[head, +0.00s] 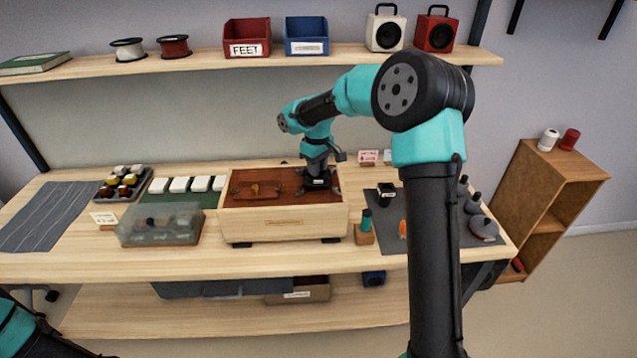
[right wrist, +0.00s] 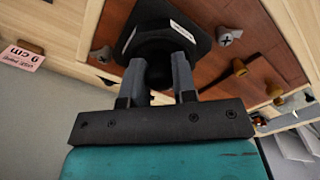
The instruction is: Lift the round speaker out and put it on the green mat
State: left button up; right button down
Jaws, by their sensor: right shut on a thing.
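A light wooden box (head: 284,224) with a reddish-brown inside stands mid-table. My right gripper (head: 317,163) reaches down into its right end and is shut on the dark speaker (head: 318,183). In the right wrist view both fingers (right wrist: 158,78) close on the sides of its dark rounded back, and the wide black part (right wrist: 165,28) carries a white label. I cannot tell whether it is clear of the box floor. The green mat (head: 209,201) lies left of the box, partly under white blocks.
A clear-lidded case (head: 160,225) stands in front of the green mat. White blocks (head: 180,184) line its back. A green-topped tool (head: 366,222) in a wooden stand is right of the box.

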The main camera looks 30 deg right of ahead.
jog(key=shift+r, duration=1.8)
